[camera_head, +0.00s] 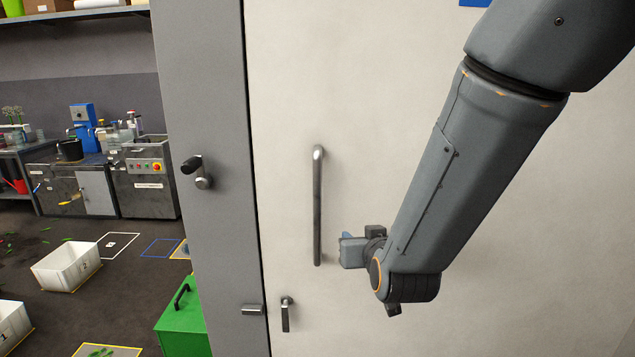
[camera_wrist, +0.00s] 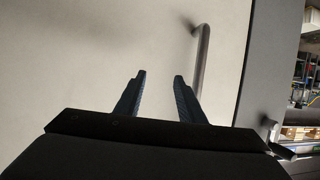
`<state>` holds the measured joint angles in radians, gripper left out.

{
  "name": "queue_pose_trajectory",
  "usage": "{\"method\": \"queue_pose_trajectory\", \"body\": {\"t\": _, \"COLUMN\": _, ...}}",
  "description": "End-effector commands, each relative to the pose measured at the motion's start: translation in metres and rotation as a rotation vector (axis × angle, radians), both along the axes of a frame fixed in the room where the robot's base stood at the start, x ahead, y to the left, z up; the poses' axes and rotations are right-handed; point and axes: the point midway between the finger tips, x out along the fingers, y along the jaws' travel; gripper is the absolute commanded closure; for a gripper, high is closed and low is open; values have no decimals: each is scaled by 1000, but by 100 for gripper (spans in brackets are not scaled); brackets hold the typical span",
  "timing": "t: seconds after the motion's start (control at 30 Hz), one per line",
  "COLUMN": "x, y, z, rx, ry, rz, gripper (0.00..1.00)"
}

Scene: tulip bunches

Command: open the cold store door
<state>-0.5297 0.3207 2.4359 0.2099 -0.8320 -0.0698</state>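The cold store door (camera_head: 420,60) is a pale, flat panel that looks shut against its grey frame (camera_head: 205,90). A vertical metal bar handle (camera_head: 318,205) stands on the door near its left edge. My gripper (camera_head: 345,250) is just right of the handle's lower part in the head view. In the wrist view my gripper (camera_wrist: 160,80) has its two dark blue fingers spread with nothing between them. The handle (camera_wrist: 203,60) shows there just right of the right finger, outside the gap. I cannot tell whether that finger touches it.
A small latch lever (camera_head: 286,312) sits low on the door, with a catch (camera_head: 253,309) on the frame beside it. A black knob (camera_head: 192,165) sticks out from the frame. A green box (camera_head: 184,325) and a white crate (camera_head: 65,266) stand on the floor at left.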

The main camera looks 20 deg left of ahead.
Motion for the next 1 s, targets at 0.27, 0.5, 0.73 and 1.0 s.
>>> {"method": "queue_pose_trajectory", "body": {"t": 0.27, "x": -16, "y": 71, "z": 70, "rx": 109, "ry": -293, "rz": 65, "gripper": 64}}
{"method": "queue_pose_trajectory", "body": {"t": 0.5, "x": -7, "y": 84, "z": 82, "rx": 128, "ry": -340, "rz": 69, "gripper": 64}}
{"method": "queue_pose_trajectory", "body": {"t": 0.73, "x": 25, "y": 99, "z": 82, "rx": 127, "ry": -338, "rz": 68, "gripper": 64}}
{"method": "queue_pose_trajectory", "body": {"t": 1.0, "x": 49, "y": 110, "z": 81, "rx": 127, "ry": -337, "rz": 70, "gripper": 64}}
